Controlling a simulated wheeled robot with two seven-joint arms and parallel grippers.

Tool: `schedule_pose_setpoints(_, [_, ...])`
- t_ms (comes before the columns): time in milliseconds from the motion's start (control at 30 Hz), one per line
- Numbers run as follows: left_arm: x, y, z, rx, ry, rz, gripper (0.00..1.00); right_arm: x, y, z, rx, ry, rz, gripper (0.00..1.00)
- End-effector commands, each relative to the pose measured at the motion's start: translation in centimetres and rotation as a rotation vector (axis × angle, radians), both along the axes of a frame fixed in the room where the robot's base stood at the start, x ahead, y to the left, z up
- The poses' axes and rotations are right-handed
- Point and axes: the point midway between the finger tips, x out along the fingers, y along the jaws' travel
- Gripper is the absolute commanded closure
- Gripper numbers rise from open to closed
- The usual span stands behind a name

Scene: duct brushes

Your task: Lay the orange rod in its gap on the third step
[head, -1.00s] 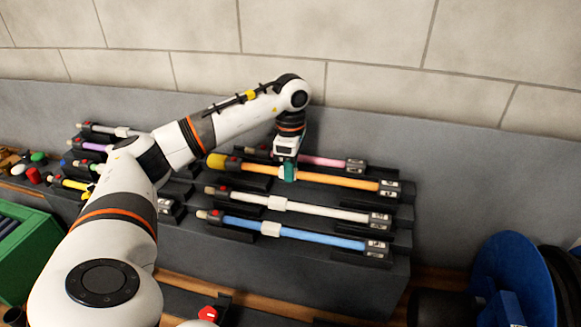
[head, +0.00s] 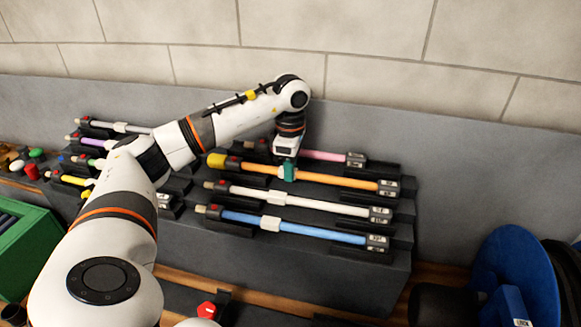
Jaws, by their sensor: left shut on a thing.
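The orange rod (head: 340,180) has a yellow end at its left and a dark labelled block at its right. It lies along the third step up of the dark stepped rack (head: 330,268), between the white rod (head: 320,204) in front and the pink rod (head: 325,155) behind. My left gripper (head: 289,172) points down at the rod and is shut on its teal collar. The gripper hides part of the rod and of the pink rod. I cannot tell whether the rod rests fully in its holders. My right gripper is not in view.
A blue rod (head: 320,234) lies on the lowest step. More rods, among them a purple one (head: 97,144), lie on a rack at the left. A green bin (head: 30,250) stands at front left. A blue reel (head: 515,275) stands at front right.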

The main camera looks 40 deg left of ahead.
Motion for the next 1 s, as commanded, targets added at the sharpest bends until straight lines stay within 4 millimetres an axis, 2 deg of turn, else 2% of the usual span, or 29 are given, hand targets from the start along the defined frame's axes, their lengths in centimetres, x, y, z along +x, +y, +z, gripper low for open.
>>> schedule_pose_setpoints(267, [-0.04, -0.18, -0.42, -0.006, 0.005, -0.001, 1.00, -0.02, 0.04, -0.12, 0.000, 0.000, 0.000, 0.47])
schedule_pose_setpoints(300, [-0.04, -0.18, -0.43, -0.006, 0.005, -0.001, 0.72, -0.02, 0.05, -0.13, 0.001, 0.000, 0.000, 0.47])
schedule_pose_setpoints(400, [-0.05, -0.16, -0.40, -0.006, 0.005, -0.001, 0.56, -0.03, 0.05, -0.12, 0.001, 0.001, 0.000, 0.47])
schedule_pose_setpoints(433, [-0.04, -0.16, -0.39, -0.006, 0.004, -0.001, 0.53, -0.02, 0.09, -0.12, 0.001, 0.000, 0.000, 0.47])
schedule_pose_setpoints(1000, [0.08, 0.01, 0.01, -0.002, -0.003, 0.002, 0.53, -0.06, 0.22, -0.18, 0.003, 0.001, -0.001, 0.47])
